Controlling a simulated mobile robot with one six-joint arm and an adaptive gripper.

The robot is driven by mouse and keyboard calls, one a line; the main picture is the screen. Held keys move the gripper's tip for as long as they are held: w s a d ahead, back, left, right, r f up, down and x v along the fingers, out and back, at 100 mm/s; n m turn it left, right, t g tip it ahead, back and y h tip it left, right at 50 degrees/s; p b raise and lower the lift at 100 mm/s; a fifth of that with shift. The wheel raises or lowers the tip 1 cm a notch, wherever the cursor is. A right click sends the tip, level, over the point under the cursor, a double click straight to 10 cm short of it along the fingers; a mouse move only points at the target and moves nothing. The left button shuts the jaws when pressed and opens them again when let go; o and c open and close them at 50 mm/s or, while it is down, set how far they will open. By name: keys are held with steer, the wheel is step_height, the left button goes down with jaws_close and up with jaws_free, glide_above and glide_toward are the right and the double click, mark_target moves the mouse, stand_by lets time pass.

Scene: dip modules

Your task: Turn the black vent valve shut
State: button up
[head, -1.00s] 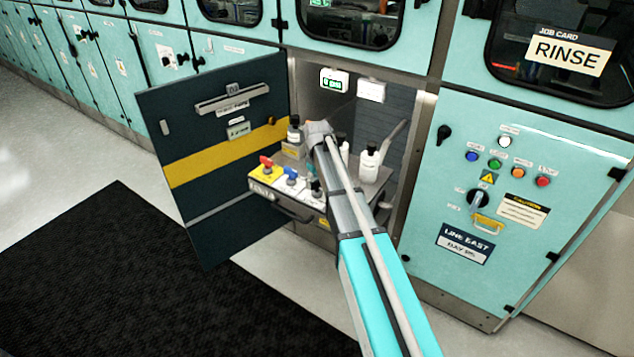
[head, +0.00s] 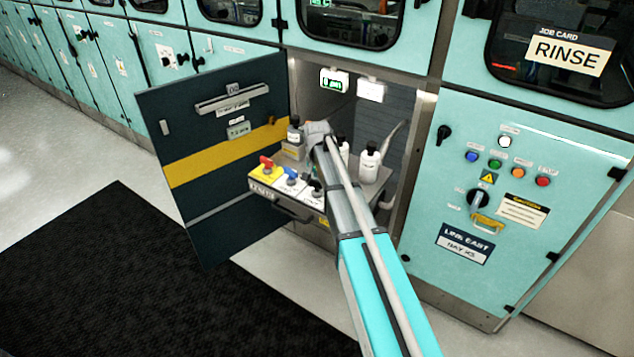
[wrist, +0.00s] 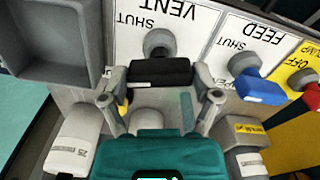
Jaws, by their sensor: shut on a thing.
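The black vent valve (wrist: 160,72) has a dark bar handle on a grey stem, on a white plate marked VENT and SHUT in the wrist view. The bar lies across that picture. My gripper (wrist: 160,78) has one finger at each end of the bar and is shut on it. In the head view the black valve (head: 317,187) shows at the right end of the valve row, and my arm hides most of my gripper.
The blue FEED valve (wrist: 260,88) is close beside, with the red-handled valve (head: 266,163) beyond it. Several bottles, including a white one (head: 370,163), stand on the pulled-out tray behind. The open dark door (head: 215,150) is on the left and the cabinet frame on the right.

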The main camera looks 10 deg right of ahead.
steer(key=shift+s+m, duration=0.1)
steer(key=shift+m, duration=1.5)
steer(key=o, duration=1)
steer(key=shift+c, duration=0.2)
steer(key=shift+n, duration=0.3)
